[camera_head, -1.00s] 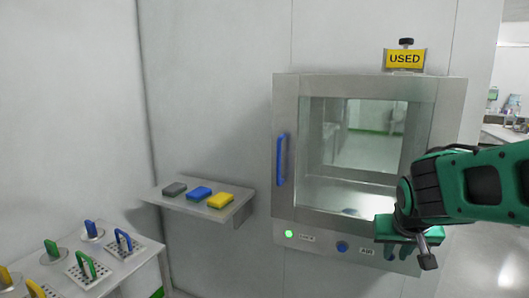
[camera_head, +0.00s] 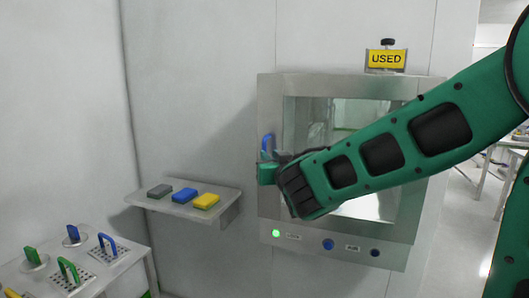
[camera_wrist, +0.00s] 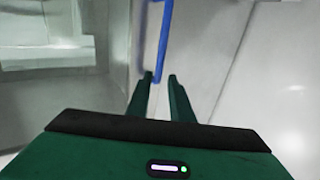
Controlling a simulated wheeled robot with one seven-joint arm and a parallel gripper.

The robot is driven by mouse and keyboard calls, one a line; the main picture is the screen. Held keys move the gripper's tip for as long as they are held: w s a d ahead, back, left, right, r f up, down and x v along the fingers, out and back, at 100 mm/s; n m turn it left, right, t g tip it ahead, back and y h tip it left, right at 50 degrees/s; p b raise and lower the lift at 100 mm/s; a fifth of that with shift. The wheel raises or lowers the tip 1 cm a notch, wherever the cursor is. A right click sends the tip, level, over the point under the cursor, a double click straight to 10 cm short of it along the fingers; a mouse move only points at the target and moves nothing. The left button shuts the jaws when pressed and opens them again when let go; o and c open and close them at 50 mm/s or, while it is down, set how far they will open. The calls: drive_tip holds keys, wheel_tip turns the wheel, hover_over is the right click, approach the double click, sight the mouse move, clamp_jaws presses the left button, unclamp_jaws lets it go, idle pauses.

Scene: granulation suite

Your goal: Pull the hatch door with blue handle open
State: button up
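The hatch door (camera_head: 270,110) is a steel frame with a glass window in the wall unit, and it looks closed. Its upright blue handle (camera_head: 267,143) is on the door's left side; my gripper and arm hide its lower part. My gripper (camera_head: 267,172) is at the handle's lower half. In the wrist view, the blue handle (camera_wrist: 164,38) runs down to between the two fingertips of my gripper (camera_wrist: 160,77). The fingers are apart, with gaps beside the handle. I cannot tell whether either finger touches it.
A yellow "USED" sign (camera_head: 387,58) stands above the hatch. A small shelf (camera_head: 227,196) with grey, blue and yellow blocks juts from the wall at left. A table (camera_head: 120,268) with handled pieces is at lower left. Open floor shows at right.

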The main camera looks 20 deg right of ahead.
sight(265, 149)
drive_tip(key=w, duration=0.8)
drive_tip(key=shift+w+d, duration=0.25)
drive_tip(key=shift+w, duration=0.1)
